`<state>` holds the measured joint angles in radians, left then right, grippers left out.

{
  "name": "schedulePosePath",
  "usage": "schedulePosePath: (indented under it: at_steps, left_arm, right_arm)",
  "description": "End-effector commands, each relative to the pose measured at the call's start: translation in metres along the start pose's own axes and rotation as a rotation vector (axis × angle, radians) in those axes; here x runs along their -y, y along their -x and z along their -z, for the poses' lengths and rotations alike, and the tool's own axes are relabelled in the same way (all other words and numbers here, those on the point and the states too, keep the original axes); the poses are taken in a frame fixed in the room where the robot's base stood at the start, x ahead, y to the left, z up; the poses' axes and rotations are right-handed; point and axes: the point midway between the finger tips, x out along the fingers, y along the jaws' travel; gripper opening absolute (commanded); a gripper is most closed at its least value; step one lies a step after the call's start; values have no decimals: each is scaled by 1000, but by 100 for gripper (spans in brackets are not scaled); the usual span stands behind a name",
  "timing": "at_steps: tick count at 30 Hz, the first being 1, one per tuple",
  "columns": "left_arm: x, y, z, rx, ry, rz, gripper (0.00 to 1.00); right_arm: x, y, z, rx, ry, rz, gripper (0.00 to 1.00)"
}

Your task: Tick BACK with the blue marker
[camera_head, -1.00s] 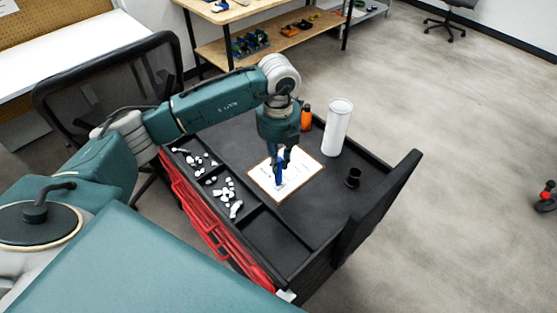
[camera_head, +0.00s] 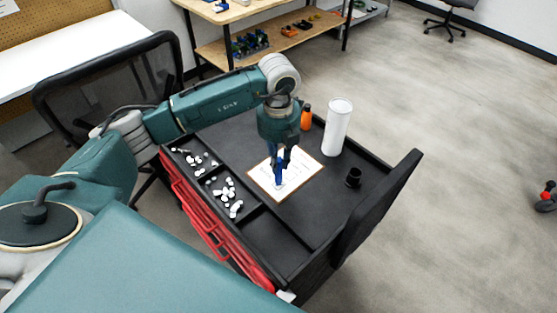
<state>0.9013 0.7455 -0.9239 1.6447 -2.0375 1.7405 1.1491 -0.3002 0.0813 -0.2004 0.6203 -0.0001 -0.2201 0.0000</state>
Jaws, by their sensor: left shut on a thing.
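My left gripper (camera_head: 281,160) points down over the clipboard and is shut on the blue marker (camera_head: 279,174). The marker is close to upright, with its lower end at or just above the paper; I cannot tell whether it touches. The clipboard (camera_head: 308,178) with its white sheet lies on the black cart top. The print on the sheet, including the word BACK, is too small to read, and the gripper hides part of it. My right gripper is not in view.
A white cylinder (camera_head: 337,127) and an orange bottle (camera_head: 306,117) stand behind the clipboard. A small black cup (camera_head: 353,177) stands to its right. White parts (camera_head: 228,193) lie in the cart's left compartments. The cart's raised black panel (camera_head: 378,205) is at the right.

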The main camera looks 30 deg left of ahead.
Motion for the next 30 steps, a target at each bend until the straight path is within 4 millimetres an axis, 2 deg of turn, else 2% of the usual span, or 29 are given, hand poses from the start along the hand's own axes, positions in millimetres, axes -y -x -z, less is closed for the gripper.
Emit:
schedulePosePath:
  at_steps: [5, 24, 30]
  left_arm:
    - [0, 6, 1, -3, -1, -2, 0]
    - [0, 59, 0, 0, 0, -1, 0]
    - [0, 70, 0, -1, 0, 0, 0]
  right_arm:
    - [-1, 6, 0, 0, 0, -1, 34]
    - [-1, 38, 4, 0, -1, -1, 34]
    - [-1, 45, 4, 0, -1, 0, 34]
